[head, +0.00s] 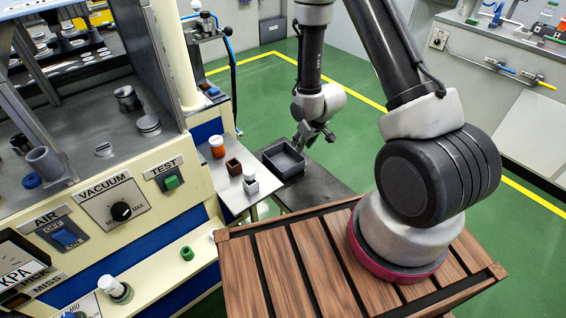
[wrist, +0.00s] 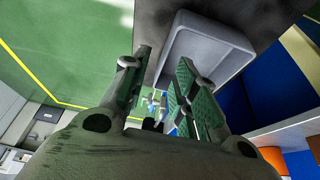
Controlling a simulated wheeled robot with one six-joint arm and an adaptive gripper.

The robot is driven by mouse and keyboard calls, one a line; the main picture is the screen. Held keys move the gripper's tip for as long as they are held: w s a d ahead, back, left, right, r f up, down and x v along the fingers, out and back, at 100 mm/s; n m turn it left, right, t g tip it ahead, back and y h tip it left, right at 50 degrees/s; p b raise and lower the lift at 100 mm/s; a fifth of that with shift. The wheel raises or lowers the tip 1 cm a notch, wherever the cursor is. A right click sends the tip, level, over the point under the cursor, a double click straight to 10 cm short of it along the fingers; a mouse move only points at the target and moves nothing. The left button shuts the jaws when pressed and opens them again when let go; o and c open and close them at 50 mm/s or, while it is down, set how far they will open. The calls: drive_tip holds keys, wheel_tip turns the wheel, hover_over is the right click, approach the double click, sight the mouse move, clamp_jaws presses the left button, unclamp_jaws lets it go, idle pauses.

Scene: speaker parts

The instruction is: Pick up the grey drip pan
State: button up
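The grey drip pan (head: 284,161) is a shallow, dark, square tray with raised walls. It looks empty and sits on a dark table in the head view. In the wrist view the pan (wrist: 207,48) is at the top, right of centre, and looks lighter grey. My gripper (head: 316,138) is by the pan's far right corner in the head view. In the wrist view my gripper (wrist: 165,72) has its two fingers apart, with one pan side showing between them and the right finger overlapping the pan. I cannot tell whether a finger touches it.
A small side shelf (head: 233,197) left of the pan holds an orange jar (head: 217,147), a brown box (head: 234,167) and a white-topped item (head: 250,184). The cream control bench (head: 139,237) stands at left. My slatted wooden deck is in front. Green floor (head: 349,139) is open beyond.

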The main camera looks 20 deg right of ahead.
sight(295, 151)
drive_tip(key=x, duration=0.7)
drive_tip(key=shift+w+a+f, duration=0.1)
drive_tip(key=shift+w+a, duration=0.1)
drive_tip(key=shift+a, duration=0.25)
clamp_jaws()
